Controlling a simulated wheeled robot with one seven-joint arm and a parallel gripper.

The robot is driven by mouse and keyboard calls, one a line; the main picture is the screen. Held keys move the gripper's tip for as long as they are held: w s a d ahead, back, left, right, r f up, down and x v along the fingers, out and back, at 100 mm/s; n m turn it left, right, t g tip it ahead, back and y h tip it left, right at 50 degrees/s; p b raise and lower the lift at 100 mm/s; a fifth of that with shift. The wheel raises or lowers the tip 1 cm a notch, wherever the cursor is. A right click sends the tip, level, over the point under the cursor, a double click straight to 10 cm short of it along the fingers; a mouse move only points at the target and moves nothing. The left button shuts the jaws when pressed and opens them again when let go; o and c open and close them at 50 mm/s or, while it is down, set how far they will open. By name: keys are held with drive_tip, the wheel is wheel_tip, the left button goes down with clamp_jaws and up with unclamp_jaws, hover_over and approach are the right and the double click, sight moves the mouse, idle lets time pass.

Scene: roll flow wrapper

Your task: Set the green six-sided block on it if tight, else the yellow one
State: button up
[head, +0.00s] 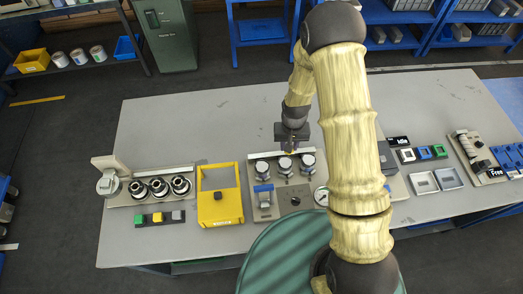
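My gripper (290,150) points down over the back of a grey panel unit (265,170) near the middle of the bench. My arm comes from the right front and hides part of the bench. A speck of yellow shows at the fingertips, too small to identify. Several round silver-and-black fittings (285,165) stand on the unit just in front of the gripper. Whether these are six-sided is too small to tell.
A yellow framed tray (220,212) stands left of the unit. A fixture (150,188) with several dark round parts is further left. Right of my arm are coloured squares (424,153), two metal trays (424,182) and another fixture (468,146). The back left of the bench is clear.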

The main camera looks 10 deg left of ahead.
drive_tip(key=s+a+n, duration=0.1)
drive_tip(key=s+a, duration=0.2)
drive_tip(key=a, duration=0.6)
drive_tip(key=shift+s+r, duration=0.4)
drive_tip(key=shift+r, duration=0.05)
drive_tip(key=shift+f+b, duration=0.15)
drive_tip(key=shift+b, duration=0.15)
drive_tip(key=shift+w+f+b, duration=0.15)
drive_tip(key=shift+f+b, duration=1.5)
drive_tip(key=shift+f, duration=0.8)
drive_tip(key=shift+s+f+b, duration=0.25)
drive_tip(key=shift+f+b, duration=0.3)
drive_tip(key=shift+f, duration=0.15)
drive_tip(key=shift+w+f, duration=0.1)
drive_tip(key=shift+w, duration=0.1)
drive_tip(key=o, duration=1)
drive_tip(key=shift+d, duration=0.15)
drive_tip(key=shift+c, duration=0.2)
drive_tip(key=shift+o, duration=0.2)
